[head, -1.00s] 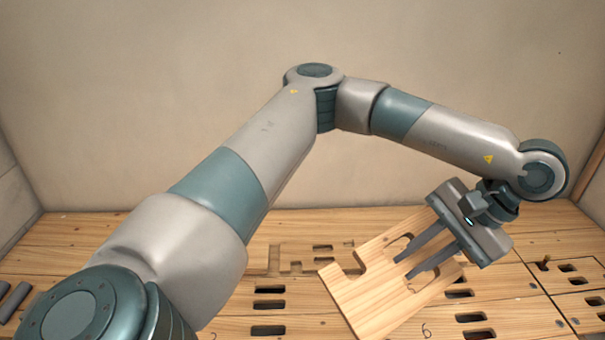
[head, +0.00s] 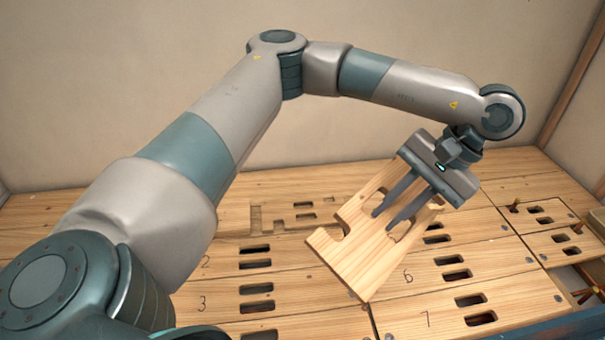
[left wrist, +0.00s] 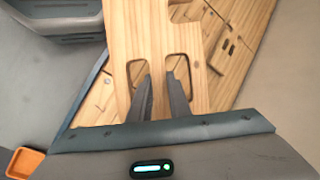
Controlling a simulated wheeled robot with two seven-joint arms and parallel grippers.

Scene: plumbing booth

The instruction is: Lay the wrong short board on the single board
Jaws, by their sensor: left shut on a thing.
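My left gripper (head: 383,220) is shut on a light wooden board (head: 362,258), with its two fingers at the board's slots. The board has a rounded notch at one side and hangs tilted above the numbered table boards. It also fills the middle of the left wrist view (left wrist: 142,35), where the left gripper (left wrist: 160,78) has one finger at each of two slots. I cannot tell for certain which board below is the single board. My right gripper is not in view.
Slotted boards marked 2 and 3 (head: 225,301) lie left of the held board, boards 6 and 7 (head: 450,318) to its right. A cut-out board (head: 290,222) lies behind. Small slotted boards with upright pegs (head: 562,240) are at the right. An orange tray (left wrist: 24,163) shows in the left wrist view.

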